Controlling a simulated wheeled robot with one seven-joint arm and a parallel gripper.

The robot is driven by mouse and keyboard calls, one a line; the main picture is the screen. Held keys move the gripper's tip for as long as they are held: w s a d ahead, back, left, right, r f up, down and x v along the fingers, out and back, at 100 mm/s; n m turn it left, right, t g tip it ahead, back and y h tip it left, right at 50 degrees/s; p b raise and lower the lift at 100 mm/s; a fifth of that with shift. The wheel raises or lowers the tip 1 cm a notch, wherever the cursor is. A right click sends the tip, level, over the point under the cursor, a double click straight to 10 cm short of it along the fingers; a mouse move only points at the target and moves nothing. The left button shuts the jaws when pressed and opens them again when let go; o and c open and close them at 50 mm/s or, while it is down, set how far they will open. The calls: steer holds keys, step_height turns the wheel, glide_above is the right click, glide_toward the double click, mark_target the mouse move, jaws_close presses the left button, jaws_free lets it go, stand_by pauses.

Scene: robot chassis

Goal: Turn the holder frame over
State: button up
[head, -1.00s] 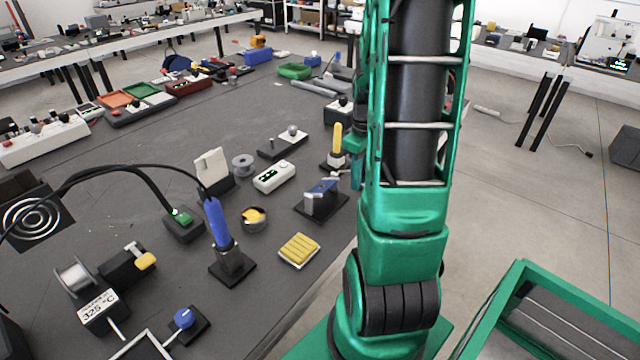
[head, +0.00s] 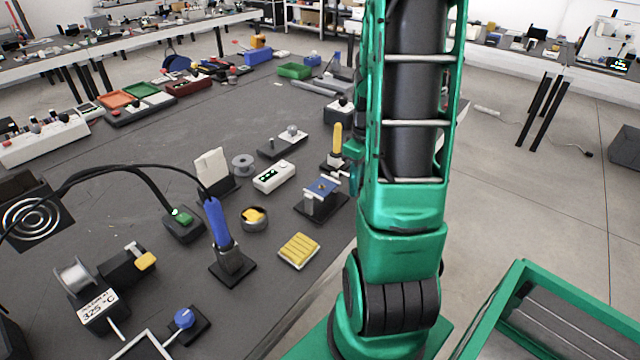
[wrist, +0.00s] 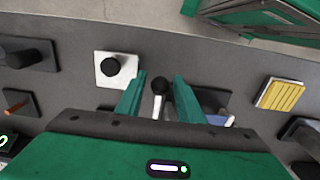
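The holder frame (head: 322,188) sits on a dark base near the bench's right edge in the head view. Its bluish plate lies close to level between light uprights, and a pale crank reaches right toward my arm. In the wrist view, a white handle with a black ball knob (wrist: 159,86) stands between my gripper's green fingers (wrist: 156,92). The fingers are apart, with a gap on each side of the knob. The frame (wrist: 212,100) is partly hidden behind the right finger. In the head view my arm covers most of my gripper.
A yellow ribbed block (head: 299,251) lies in front of the frame, and a round tin (head: 254,218) sits to its left. A white box with a green display (head: 273,177) and a yellow-handled tool (head: 337,140) stand behind. A soldering iron stand (head: 232,266) is farther left.

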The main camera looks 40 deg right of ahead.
steer(key=shift+r, duration=0.1)
steer(key=shift+r, duration=3.45)
steer(key=s+a+r+m, duration=0.3)
steer(key=s+a, duration=0.3)
steer(key=a, duration=0.2)
steer(key=s+a+r+m, duration=0.3)
steer(key=s+a+m, duration=0.2)
steer(key=a, duration=0.4)
steer(key=shift+s, duration=0.5)
steer(key=shift+r, duration=0.1)
steer(key=shift+w+f, duration=0.25)
steer(key=shift+w, duration=0.4)
